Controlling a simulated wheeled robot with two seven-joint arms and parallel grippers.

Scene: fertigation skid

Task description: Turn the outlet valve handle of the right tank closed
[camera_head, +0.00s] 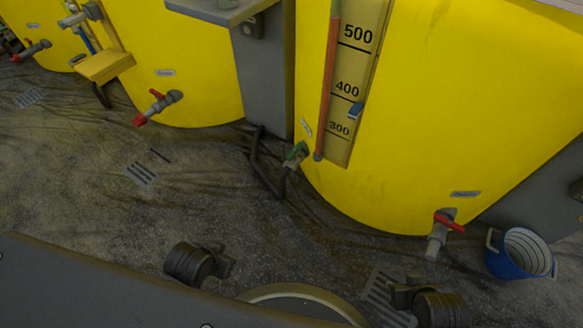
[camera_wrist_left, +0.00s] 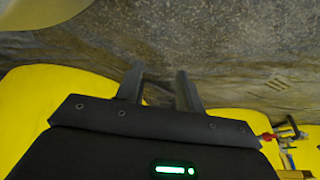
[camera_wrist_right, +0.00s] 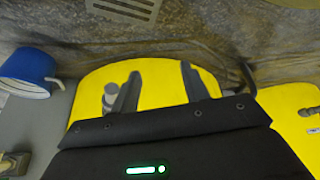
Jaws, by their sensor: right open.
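The right tank (camera_head: 450,120) is large and yellow, with a level scale on its front. Low on it is the outlet valve (camera_head: 436,240), a grey pipe stub with a red handle (camera_head: 450,222) on top, slanting down to the right. In the right wrist view the tank (camera_wrist_right: 155,85) lies beyond my right gripper (camera_wrist_right: 160,68), whose fingers are apart and empty. A grey pipe end (camera_wrist_right: 110,95) shows beside the left finger; the red handle is not visible there. My left gripper (camera_wrist_left: 159,68) has its fingers apart with nothing between them, over the floor.
A blue bucket (camera_head: 518,254) stands right of the valve and shows in the right wrist view (camera_wrist_right: 28,68). A green-handled valve (camera_head: 297,152) and dark hose sit at the tank's left. Another yellow tank (camera_head: 190,60) has a red-handled valve (camera_head: 158,105).

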